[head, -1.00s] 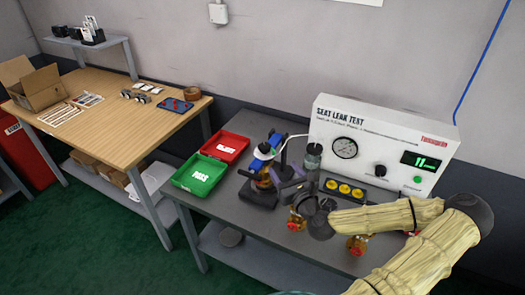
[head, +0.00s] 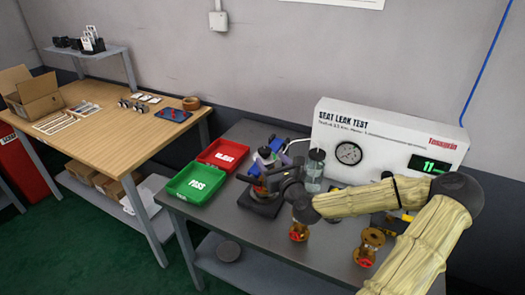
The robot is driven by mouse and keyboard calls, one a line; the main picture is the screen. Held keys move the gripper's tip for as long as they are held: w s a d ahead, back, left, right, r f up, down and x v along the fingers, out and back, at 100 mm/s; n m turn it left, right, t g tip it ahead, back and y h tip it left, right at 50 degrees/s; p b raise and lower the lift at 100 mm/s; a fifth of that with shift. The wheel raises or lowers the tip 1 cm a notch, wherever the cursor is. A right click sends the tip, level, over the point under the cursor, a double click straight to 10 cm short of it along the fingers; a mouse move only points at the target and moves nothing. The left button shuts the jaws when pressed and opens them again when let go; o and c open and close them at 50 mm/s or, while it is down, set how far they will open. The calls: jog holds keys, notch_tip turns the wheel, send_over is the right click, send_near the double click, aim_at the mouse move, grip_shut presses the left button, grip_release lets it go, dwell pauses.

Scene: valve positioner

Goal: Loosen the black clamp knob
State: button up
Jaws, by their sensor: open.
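The clamp fixture (head: 263,203) stands on the grey bench on a dark base, with blue and purple parts at its top. My gripper (head: 259,182) is at the fixture, with its dark fingers level with the fixture's upper part. It is open. The fingers and the fixture's dark parts overlap in the picture, so I cannot tell whether they touch. The black clamp knob cannot be told apart from the dark gripper and may be hidden behind it.
A green PASS tray (head: 195,186) and a red tray (head: 222,154) stand left of the fixture. A glass jar (head: 313,168) and the white leak tester (head: 388,125) stand behind. Brass valves with red handwheels (head: 298,232) (head: 366,257) stand near the bench's front, under my arm.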

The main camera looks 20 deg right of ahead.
aim_at(262, 148)
jog(key=w, duration=0.7)
jog(key=shift+w+d+p, duration=0.1)
jog(key=shift+w+p, duration=0.2)
jog(key=shift+w, duration=0.05)
jog(key=shift+c, duration=0.4)
jog(key=c, duration=0.9)
